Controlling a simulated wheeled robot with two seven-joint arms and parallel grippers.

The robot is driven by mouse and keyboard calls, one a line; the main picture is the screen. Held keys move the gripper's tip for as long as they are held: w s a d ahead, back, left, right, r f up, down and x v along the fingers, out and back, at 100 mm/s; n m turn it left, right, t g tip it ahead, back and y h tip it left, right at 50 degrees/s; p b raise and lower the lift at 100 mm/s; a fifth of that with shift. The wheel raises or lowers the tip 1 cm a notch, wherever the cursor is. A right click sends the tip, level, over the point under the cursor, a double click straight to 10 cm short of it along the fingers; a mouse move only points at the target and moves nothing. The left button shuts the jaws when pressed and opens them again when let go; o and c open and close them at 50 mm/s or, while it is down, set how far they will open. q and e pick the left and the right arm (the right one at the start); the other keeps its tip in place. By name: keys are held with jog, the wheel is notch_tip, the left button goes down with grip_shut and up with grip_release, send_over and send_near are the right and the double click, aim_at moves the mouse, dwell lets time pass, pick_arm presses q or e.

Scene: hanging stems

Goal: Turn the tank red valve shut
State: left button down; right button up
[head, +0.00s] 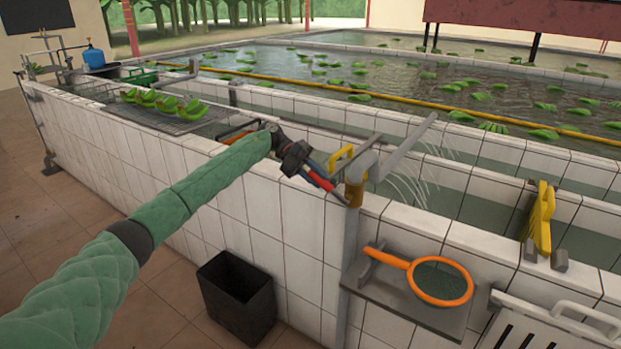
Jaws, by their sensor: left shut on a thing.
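The red valve's lever (336,192) shows as a short red bar beside the brass fitting (355,194) on the grey pipe at the tank's front wall. My left gripper (316,177), at the end of the green-sleeved arm, is shut on the lever from its left side. The gripper hides part of the lever, so its exact angle is hard to tell. Water sprays from the grey pipe arm (405,145) into the tank. My right gripper is not in view.
The white tiled tank wall (285,215) runs below the gripper. A black bin (238,297) stands on the floor. An orange-rimmed net (440,282) lies on a grey shelf (400,305) right of the pipe. Green bananas (165,103) rest on a rack at left.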

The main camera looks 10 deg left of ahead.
pick_arm(q)
jog(key=shift+w+a+f+h+b, duration=0.1)
jog(key=shift+a+f+h+b, duration=0.2)
jog(key=shift+f+h+b, duration=0.4)
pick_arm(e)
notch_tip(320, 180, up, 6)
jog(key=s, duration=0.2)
pick_arm(q)
jog(key=shift+w+a+f+g+h+b, duration=0.15)
jog(key=shift+f+g+h+b, duration=0.3)
jog(key=shift+f+h+b, duration=0.85)
jog(key=shift+s+a+f+g+h+b, duration=0.15)
jog(key=shift+f+g+h+b, duration=0.45)
jog(key=shift+b, duration=1.1)
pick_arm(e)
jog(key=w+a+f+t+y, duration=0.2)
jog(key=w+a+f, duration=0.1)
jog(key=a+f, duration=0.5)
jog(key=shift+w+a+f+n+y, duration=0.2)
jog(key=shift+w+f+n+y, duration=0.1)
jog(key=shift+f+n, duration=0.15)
pick_arm(q)
jog(key=shift+w+f, duration=0.1)
jog(key=shift+f, duration=0.05)
jog(key=c, duration=1.2)
grip_release()
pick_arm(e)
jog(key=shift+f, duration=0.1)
